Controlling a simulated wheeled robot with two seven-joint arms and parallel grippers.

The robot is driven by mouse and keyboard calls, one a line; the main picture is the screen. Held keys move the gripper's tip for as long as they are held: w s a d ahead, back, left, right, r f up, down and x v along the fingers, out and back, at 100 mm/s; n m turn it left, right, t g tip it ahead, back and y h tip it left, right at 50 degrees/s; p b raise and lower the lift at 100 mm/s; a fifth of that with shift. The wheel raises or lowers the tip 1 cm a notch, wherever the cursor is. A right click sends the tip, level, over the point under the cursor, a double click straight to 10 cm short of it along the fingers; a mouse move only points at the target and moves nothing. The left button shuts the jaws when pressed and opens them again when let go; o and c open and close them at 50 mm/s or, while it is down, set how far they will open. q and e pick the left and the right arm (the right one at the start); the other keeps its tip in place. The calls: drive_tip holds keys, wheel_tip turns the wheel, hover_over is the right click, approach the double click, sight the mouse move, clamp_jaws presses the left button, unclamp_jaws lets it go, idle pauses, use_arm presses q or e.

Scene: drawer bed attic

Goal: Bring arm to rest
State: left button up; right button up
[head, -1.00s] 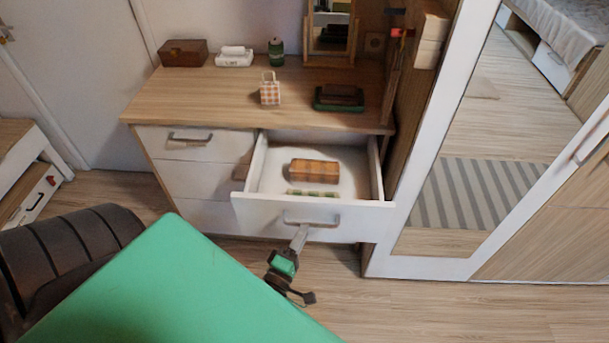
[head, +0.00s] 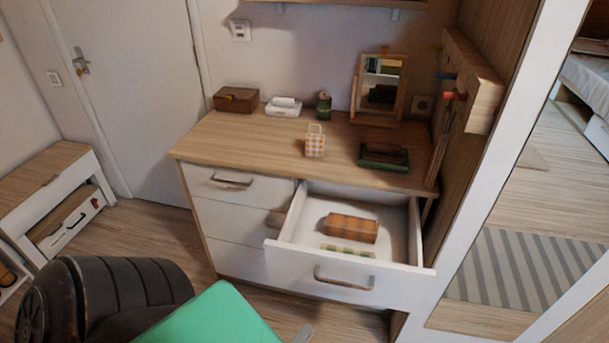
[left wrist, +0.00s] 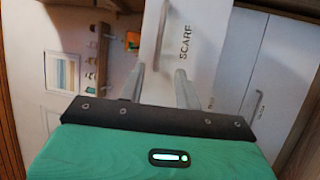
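My left arm, green and black, comes in at the bottom left of the head view. Only a grey fingertip of my left gripper (head: 303,334) shows there, below the open drawer (head: 392,283) and apart from its handle (head: 344,279). In the left wrist view the two fingers of the left gripper (left wrist: 158,88) stand apart with nothing held between them. Beyond them is a white front (left wrist: 198,45) lettered SCARF, with a handle. My right gripper is in neither view.
The drawer holds an orange-brown checked box (head: 352,228) and a green patterned item (head: 347,251). The dresser top (head: 250,140) carries a brown box (head: 236,99), a small checked bag (head: 315,146) and a mirror (head: 380,85). A tall mirrored panel (head: 500,270) stands at right.

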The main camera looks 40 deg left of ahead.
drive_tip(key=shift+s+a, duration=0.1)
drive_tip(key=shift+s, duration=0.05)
